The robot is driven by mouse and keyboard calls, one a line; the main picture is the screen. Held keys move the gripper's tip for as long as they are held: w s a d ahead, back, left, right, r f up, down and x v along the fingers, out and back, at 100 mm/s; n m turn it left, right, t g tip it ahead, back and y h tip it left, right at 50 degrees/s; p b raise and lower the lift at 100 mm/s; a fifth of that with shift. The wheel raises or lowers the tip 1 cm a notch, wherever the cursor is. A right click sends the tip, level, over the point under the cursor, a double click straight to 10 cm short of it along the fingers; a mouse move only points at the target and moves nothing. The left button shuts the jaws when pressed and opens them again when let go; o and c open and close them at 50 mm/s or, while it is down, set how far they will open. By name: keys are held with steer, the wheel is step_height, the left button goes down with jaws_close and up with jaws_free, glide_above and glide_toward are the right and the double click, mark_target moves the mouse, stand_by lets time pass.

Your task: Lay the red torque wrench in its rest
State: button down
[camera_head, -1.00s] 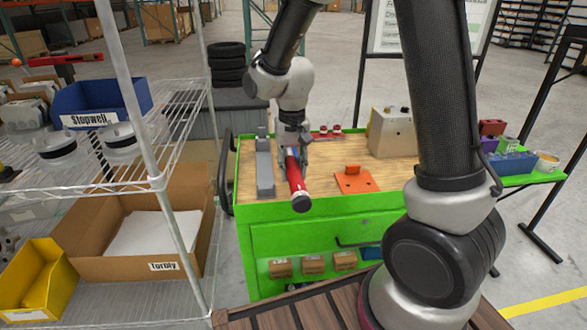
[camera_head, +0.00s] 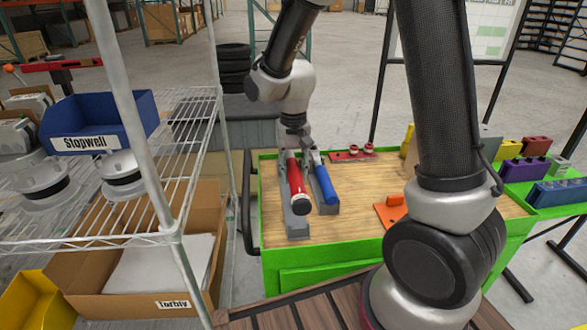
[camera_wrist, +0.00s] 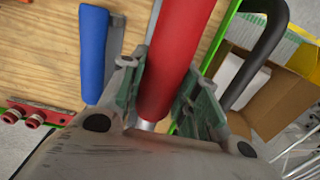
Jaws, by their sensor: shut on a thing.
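The red torque wrench (camera_head: 295,178) is held in my gripper (camera_head: 294,143), its thick red handle pointing toward the body camera. In the wrist view the red handle (camera_wrist: 182,50) lies between the two green-padded fingers (camera_wrist: 158,95). A long grey rest (camera_head: 298,231) on the cart top is beneath and in line with the wrench. I cannot tell whether the wrench touches it. A blue-handled wrench (camera_head: 325,183) lies in a similar grey rest (camera_head: 328,209) just to the right; its blue handle also shows in the wrist view (camera_wrist: 92,55).
The green cart (camera_head: 300,254) has a wooden top. An orange block (camera_head: 391,210) is to the right, and a red piece with knobs (camera_head: 353,154) lies behind. A wire shelf (camera_head: 120,232) with bins stands close on the left. The middle of the top is clear.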

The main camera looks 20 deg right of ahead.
steer(key=shift+f, duration=2.35)
steer(key=shift+f, duration=1.65)
steer(key=c, duration=1)
jaws_free()
steer(key=shift+o, duration=0.2)
steer(key=shift+s, duration=0.1)
